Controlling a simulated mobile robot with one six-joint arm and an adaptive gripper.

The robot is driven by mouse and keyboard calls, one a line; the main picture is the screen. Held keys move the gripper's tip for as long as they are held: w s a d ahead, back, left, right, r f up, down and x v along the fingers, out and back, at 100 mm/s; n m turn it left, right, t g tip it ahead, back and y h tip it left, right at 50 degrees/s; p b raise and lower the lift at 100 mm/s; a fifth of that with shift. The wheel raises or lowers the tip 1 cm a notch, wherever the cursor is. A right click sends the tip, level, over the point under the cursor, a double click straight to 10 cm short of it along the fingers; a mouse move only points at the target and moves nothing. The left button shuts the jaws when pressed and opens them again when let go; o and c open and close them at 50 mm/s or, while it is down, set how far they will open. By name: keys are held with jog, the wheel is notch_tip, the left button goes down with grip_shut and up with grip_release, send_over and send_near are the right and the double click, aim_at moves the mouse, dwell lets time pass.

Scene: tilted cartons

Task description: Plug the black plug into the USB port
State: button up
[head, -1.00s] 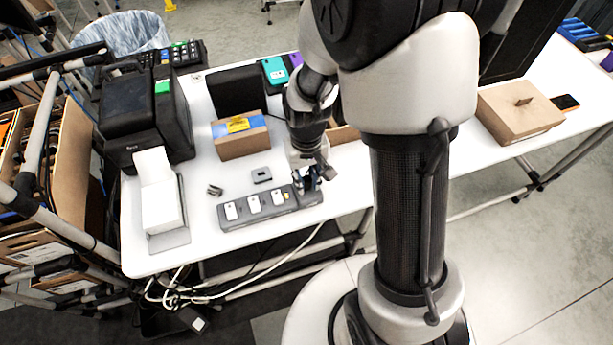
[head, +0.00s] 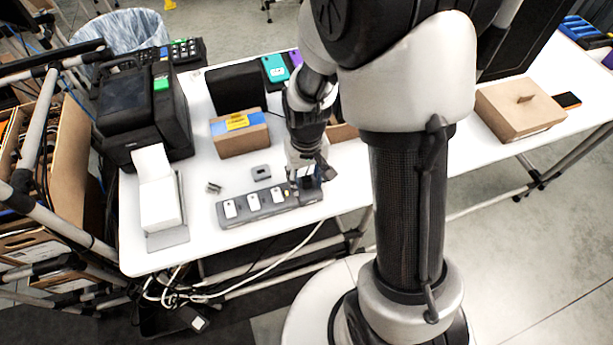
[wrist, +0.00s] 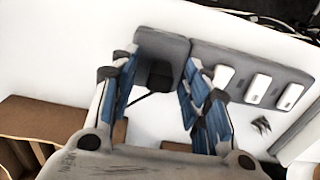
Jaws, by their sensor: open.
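A grey strip (head: 257,207) with several white-topped slots lies near the table's front edge; it also shows in the wrist view (wrist: 233,64). A black piece (wrist: 158,73), which looks like the black plug, sits at a separate grey block (wrist: 165,48) at the strip's end. A thin dark line runs from it. My gripper (head: 303,183) is low over that end. In the wrist view my gripper (wrist: 161,60) is open, one blue-padded finger on each side of the black piece. I cannot tell if either finger touches it. I cannot make out the USB port for certain.
A small grey part (head: 261,173) and a small metal piece (head: 214,188) lie loose behind the strip. A cardboard box (head: 240,138) and a black printer (head: 145,115) stand farther back.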

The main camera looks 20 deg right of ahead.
notch_tip(320, 180, up, 12)
dwell(0.7)
dwell(0.4)
jog(key=s+r+t, duration=0.4)
jog(key=s+r, duration=0.7)
jog(key=s, duration=0.4)
jog(key=shift+r+t, duration=0.3)
jog(key=shift+r, duration=0.1)
